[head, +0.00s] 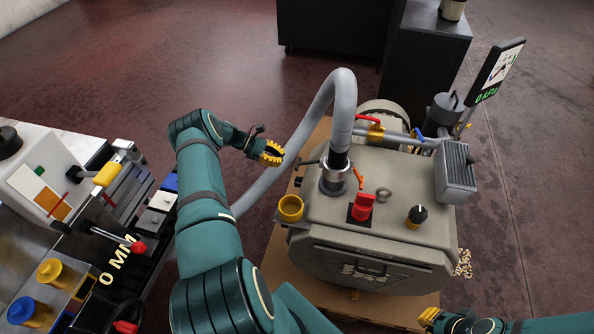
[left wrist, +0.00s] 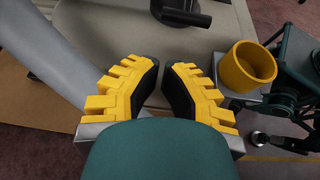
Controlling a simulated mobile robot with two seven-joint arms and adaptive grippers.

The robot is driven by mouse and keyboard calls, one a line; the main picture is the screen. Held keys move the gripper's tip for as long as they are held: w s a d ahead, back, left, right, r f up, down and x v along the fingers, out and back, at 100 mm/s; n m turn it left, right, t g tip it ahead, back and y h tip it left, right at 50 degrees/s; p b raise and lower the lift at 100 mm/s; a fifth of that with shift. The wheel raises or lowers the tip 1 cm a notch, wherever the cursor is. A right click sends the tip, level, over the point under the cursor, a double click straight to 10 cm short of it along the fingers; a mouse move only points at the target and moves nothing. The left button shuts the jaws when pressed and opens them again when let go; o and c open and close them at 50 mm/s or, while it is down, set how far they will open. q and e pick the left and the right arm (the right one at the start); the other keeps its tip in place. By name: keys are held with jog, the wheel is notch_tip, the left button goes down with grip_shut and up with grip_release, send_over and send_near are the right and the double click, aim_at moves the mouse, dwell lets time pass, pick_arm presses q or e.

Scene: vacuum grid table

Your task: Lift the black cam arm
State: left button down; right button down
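The black cam arm (head: 308,162) is a short dark lever sticking out to the left from the metal collar at the hose's lower end. In the left wrist view a black lever (left wrist: 186,14) shows at the top edge, partly cut off, beyond my fingertips. My left gripper (head: 271,153) is left of the cam arm, apart from it. Its yellow ribbed fingers (left wrist: 162,70) have a narrow empty gap between them. My right gripper (head: 429,318) shows only partly at the bottom edge, far from the lever; its opening is unclear.
The grey hose (head: 331,90) arches up and passes close behind my left gripper. A yellow cup (head: 290,208), a red switch (head: 362,206) and a black knob (head: 416,215) are on the grey machine (head: 390,172). A bench (head: 35,255) with controls stands at left.

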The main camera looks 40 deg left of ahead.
aim_at(297, 166)
pick_arm(q)
jog(key=shift+h, duration=0.7)
jog(key=x, duration=0.3)
jog(key=f+x, duration=0.1)
jog(key=x, duration=0.2)
jog(key=s+f+x, duration=0.1)
jog(key=x, duration=0.2)
jog(key=shift+d, duration=0.15)
jog(key=shift+s+a+r+p, duration=0.1)
jog(key=shift+a+r, duration=0.1)
jog(key=shift+r, duration=0.4)
jog(key=shift+s+a+r+p, duration=0.1)
jog(key=shift+a+r, duration=0.15)
jog(key=shift+r, duration=0.35)
jog(key=shift+s+a+r+p, duration=0.1)
jog(key=shift+a+r, duration=0.1)
jog(key=shift+r, duration=0.4)
